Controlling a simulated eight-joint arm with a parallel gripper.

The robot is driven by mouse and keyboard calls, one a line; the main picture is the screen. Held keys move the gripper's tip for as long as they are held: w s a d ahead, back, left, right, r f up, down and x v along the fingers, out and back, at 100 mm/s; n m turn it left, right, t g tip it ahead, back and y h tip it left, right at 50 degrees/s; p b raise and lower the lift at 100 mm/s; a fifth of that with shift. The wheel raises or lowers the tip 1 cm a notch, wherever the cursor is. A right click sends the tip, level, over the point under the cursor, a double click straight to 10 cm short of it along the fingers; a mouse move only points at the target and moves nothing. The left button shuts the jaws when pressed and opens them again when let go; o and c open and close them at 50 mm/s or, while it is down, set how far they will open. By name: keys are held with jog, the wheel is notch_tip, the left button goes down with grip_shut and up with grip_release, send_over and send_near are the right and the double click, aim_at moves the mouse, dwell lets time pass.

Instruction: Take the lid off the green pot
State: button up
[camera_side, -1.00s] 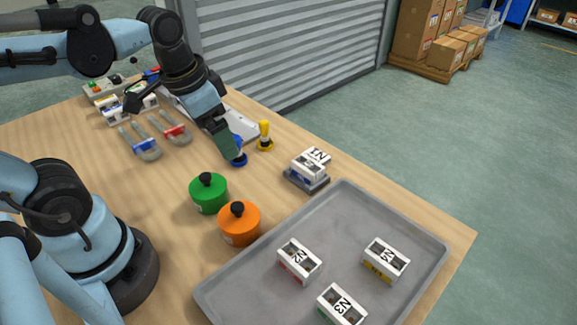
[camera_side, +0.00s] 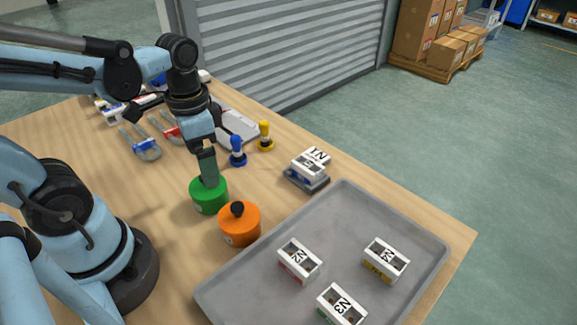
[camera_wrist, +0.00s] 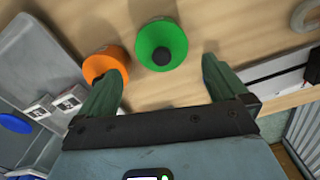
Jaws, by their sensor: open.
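The green pot (camera_side: 209,197) stands on the wooden table with its lid on. Its black knob (camera_wrist: 162,56) shows in the wrist view, on top of the green lid (camera_wrist: 148,42). In the side view the knob is hidden by my gripper (camera_side: 209,181), which points down right over the pot. In the wrist view my gripper (camera_wrist: 164,67) is open and empty, with its two green fingers spread wide and the knob between their lines. I cannot tell whether the fingertips are at knob height.
An orange pot (camera_side: 239,226) with a black knob stands close by on the tray side. A grey tray (camera_side: 330,215) holds several white blocks. A blue stamp (camera_side: 237,152) and a yellow stamp (camera_side: 265,137) stand behind, near a block on a stand (camera_side: 306,177).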

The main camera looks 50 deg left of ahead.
jog(key=shift+s+a+f, duration=0.1)
jog(key=shift+a+f, duration=0.05)
jog(key=shift+f, duration=2.5)
jog(key=c, duration=0.9)
jog(key=shift+r, duration=0.25)
